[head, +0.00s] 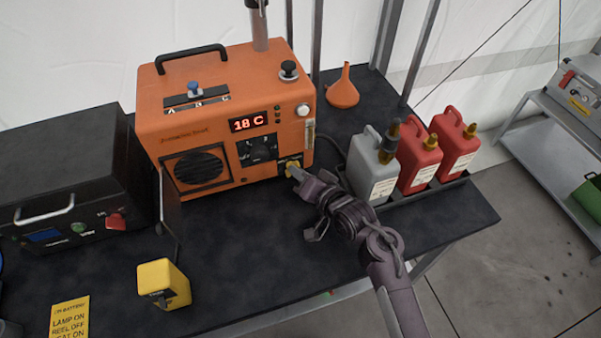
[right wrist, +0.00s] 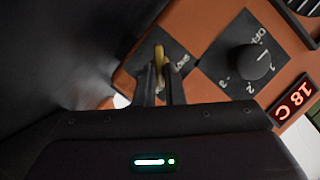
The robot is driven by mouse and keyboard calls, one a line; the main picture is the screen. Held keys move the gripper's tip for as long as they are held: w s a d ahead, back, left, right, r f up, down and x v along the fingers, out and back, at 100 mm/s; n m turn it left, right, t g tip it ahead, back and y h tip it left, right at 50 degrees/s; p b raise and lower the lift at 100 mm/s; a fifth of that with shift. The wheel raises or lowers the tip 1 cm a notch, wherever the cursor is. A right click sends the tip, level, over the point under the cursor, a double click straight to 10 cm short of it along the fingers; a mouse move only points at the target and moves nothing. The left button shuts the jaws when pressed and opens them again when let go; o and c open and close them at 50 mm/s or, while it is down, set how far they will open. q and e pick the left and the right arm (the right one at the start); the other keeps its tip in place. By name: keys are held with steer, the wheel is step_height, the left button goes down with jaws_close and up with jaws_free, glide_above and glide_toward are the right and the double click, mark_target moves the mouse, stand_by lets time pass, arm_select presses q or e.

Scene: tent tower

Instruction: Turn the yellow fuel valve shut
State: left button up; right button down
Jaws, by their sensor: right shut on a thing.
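The yellow fuel valve (head: 291,167) sits low at the right end of the front of the orange heater (head: 233,90). My right gripper (head: 293,171) reaches it from the front right and hides part of it. In the right wrist view the valve's yellow handle (right wrist: 159,55) stands between the two fingertips of the right gripper (right wrist: 161,75), which are shut on it. The handle's exact angle against its label is hard to tell. The heater's display (head: 248,124) reads 18 C. My left gripper is not in view.
A grey can (head: 372,175) and two red cans (head: 418,155) stand in a tray right of my right arm. An orange funnel (head: 342,90) stands behind. A black box (head: 60,180) is at left, a yellow block (head: 163,283) at the front. The table middle is clear.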

steer(key=n+p, duration=0.1)
steer(key=n+h+p, duration=0.1)
steer(key=p, duration=0.1)
steer(key=shift+s+a+r+n, duration=0.1)
steer(key=shift+a+r+n, duration=0.05)
steer(key=shift+r+n, duration=0.15)
steer(key=n+h+p, duration=0.3)
steer(key=shift+s+a+n+t+p, duration=0.1)
steer(key=shift+a+n+t+p, duration=0.2)
steer(key=shift+a, duration=0.05)
steer(key=n+h, duration=0.1)
steer(key=n+h+p, duration=0.1)
steer(key=n, duration=0.1)
steer(key=shift+s+a+f+t, duration=0.1)
steer(key=shift+a+f+t, duration=0.05)
steer(key=shift+a+t, duration=0.2)
steer(key=n, duration=0.1)
steer(key=n+t+h, duration=0.1)
steer(key=n, duration=0.1)
steer(key=shift+a+f+h+p, duration=0.15)
steer(key=shift+h+p, duration=0.15)
steer(key=shift+p, duration=0.05)
steer(key=shift+t, duration=0.25)
steer(key=c, duration=1.5)
jaws_free()
steer(key=shift+s, duration=0.1)
